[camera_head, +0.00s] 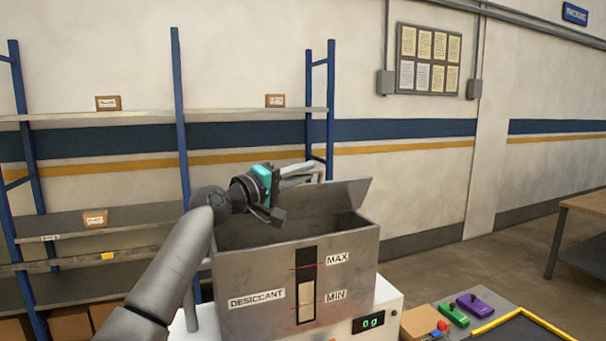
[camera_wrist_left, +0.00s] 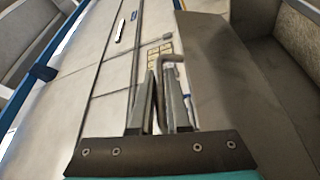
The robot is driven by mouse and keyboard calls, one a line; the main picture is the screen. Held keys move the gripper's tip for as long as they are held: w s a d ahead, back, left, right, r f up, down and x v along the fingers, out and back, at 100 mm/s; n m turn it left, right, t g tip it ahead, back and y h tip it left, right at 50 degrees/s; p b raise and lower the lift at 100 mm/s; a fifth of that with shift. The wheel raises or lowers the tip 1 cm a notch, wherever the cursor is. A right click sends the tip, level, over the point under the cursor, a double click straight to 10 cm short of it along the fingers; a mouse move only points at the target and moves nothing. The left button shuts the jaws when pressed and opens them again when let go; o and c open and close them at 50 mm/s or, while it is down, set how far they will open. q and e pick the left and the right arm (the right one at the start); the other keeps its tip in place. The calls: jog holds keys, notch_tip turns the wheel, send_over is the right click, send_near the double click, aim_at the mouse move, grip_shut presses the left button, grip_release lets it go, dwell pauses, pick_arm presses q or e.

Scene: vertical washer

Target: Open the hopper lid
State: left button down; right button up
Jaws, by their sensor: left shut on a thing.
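The hopper (camera_head: 249,272) is a grey metal box labelled DESICCANT, with a MAX/MIN level window on its front. Its lid (camera_head: 345,196) is raised and tilted up at the back, and the dark inside shows below it. My left gripper (camera_head: 297,170) is at the upper left of the lid. In the left wrist view its two fingers (camera_wrist_left: 160,98) are closed together on a thin bent metal handle (camera_wrist_left: 170,64), beside the grey lid plate (camera_wrist_left: 222,75). The handle is mostly hidden between the fingers. My right gripper is not in view.
A blue-post shelf rack (camera_head: 180,120) with small boxes stands behind at left. A white scale (camera_head: 385,303) reading 0 g is under the hopper. Green (camera_head: 453,314) and purple (camera_head: 474,308) items lie at the lower right. A workbench (camera_head: 588,205) stands at far right, with open floor before it.

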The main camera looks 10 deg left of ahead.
pick_arm(q)
jog(key=c, duration=0.9)
grip_release()
jog(key=shift+s, duration=0.1)
jog(key=shift+b+v, duration=2)
jog(key=shift+v, duration=5.55)
